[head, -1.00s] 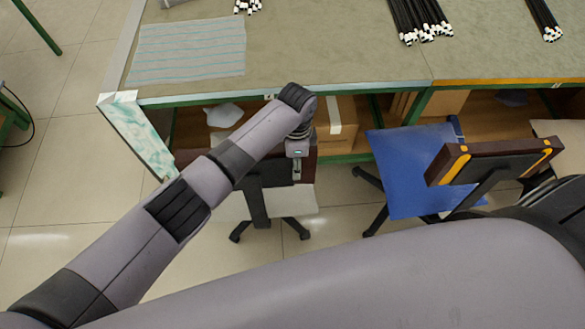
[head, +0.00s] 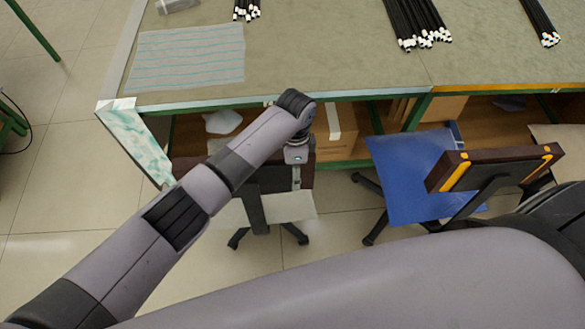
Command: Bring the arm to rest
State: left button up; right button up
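My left arm (head: 170,220) comes in from the lower left and reaches to the front of the workbench (head: 330,60). Its wrist bends down, and my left gripper (head: 296,178) hangs below the bench's front edge, above a chair. The gripper is seen from above and mostly hidden by the wrist, so its fingers cannot be judged. A large grey link of mine (head: 350,285) crosses the bottom of the view. My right gripper is out of view.
Bundles of black rods with white ends (head: 418,25) lie on the bench beside a striped cloth (head: 187,57). A blue chair (head: 412,170) and a dark-backed chair (head: 285,207) stand in front. Boxes (head: 335,130) sit on the lower shelf.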

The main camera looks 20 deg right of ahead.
pick_arm(q)
jog(key=r, duration=0.6)
jog(key=shift+w+d, duration=0.2)
jog(key=shift+d, duration=0.15)
jog(key=shift+w+a+r, duration=0.25)
jog(key=shift+a+r, duration=0.05)
jog(key=shift+r, duration=0.35)
